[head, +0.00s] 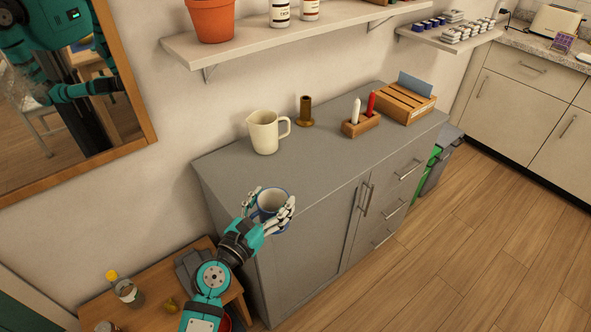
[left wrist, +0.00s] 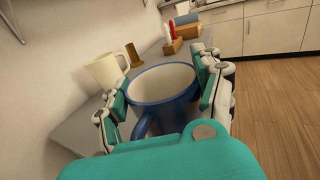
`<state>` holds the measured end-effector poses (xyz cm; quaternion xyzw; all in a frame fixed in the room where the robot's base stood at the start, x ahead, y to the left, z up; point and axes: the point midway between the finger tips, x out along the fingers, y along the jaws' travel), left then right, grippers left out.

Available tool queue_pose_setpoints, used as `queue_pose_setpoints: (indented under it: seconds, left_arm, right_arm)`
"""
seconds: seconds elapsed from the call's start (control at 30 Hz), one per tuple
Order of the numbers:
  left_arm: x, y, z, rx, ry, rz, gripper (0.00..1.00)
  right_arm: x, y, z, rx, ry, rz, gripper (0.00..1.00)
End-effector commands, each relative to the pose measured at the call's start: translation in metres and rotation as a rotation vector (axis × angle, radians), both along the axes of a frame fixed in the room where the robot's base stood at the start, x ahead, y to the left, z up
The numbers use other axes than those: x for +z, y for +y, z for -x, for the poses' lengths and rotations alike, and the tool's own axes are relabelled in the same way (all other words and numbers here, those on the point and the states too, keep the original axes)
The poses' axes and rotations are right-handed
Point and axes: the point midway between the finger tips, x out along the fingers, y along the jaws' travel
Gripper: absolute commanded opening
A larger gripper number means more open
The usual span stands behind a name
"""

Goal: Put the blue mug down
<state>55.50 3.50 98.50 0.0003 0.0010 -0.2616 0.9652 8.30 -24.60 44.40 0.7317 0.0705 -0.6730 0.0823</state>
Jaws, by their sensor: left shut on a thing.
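The blue mug (head: 271,203) with a pale inside is upright between the fingers of my left gripper (head: 272,204). The gripper is shut on the mug, at the near left part of the grey cabinet top (head: 225,178). In the left wrist view the mug (left wrist: 165,95) fills the middle, its handle toward me, with my left gripper's fingers (left wrist: 163,92) on both sides. The mug's base is hidden, so I cannot tell whether it touches the top. My right gripper is not in view.
A cream jug (head: 264,132) stands behind the mug, with a brown holder (head: 305,111) beside it. A wooden block with candles (head: 360,124) and a wooden organizer (head: 405,102) are farther right. The cabinet top between mug and block is clear. A shelf (head: 260,36) hangs above.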

Motion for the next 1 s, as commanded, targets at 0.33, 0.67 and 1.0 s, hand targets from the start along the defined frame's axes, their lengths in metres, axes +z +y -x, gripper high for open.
queue_pose_setpoints:
  seconds: [0.33, 0.67, 1.0]
  left_arm:
    - [-0.005, -0.016, -0.062, -0.022, -0.006, 0.001, 0.24]
    - [-0.014, -0.030, -0.143, -0.021, -0.006, 0.000, 0.24]
    - [-0.020, -0.033, -0.164, -0.020, 0.000, 0.000, 0.24]
  right_arm:
    - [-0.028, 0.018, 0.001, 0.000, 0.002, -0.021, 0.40]
    - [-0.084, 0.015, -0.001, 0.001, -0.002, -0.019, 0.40]
    - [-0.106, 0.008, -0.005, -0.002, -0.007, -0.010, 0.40]
